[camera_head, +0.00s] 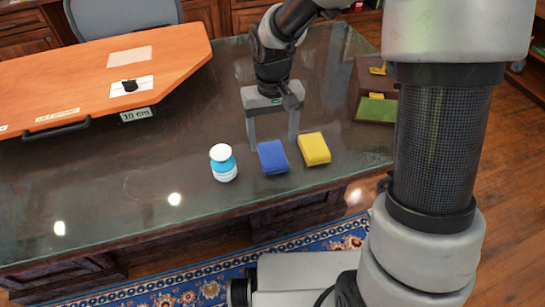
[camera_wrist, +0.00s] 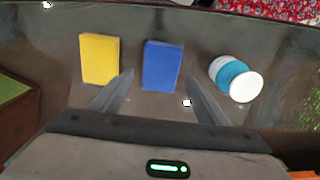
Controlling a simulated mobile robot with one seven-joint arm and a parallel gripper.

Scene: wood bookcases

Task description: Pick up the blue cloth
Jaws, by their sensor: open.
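The blue cloth (camera_head: 273,157) is a small folded blue rectangle lying on the glass-topped table, between a bottle and a yellow cloth. In the wrist view the blue cloth (camera_wrist: 163,65) lies ahead of and between my fingertips, nearer the left one. My gripper (camera_head: 273,145) is open and empty, pointing down just behind the blue cloth in the head view. Its two fingers also show in the wrist view (camera_wrist: 160,78), apart, with nothing between them that I can see held.
A white and blue bottle (camera_head: 223,163) stands left of the cloth, and a yellow cloth (camera_head: 314,149) lies close on its right. An orange board (camera_head: 100,75) covers the back left of the table (camera_head: 100,200). A dark box (camera_head: 377,108) sits at the right.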

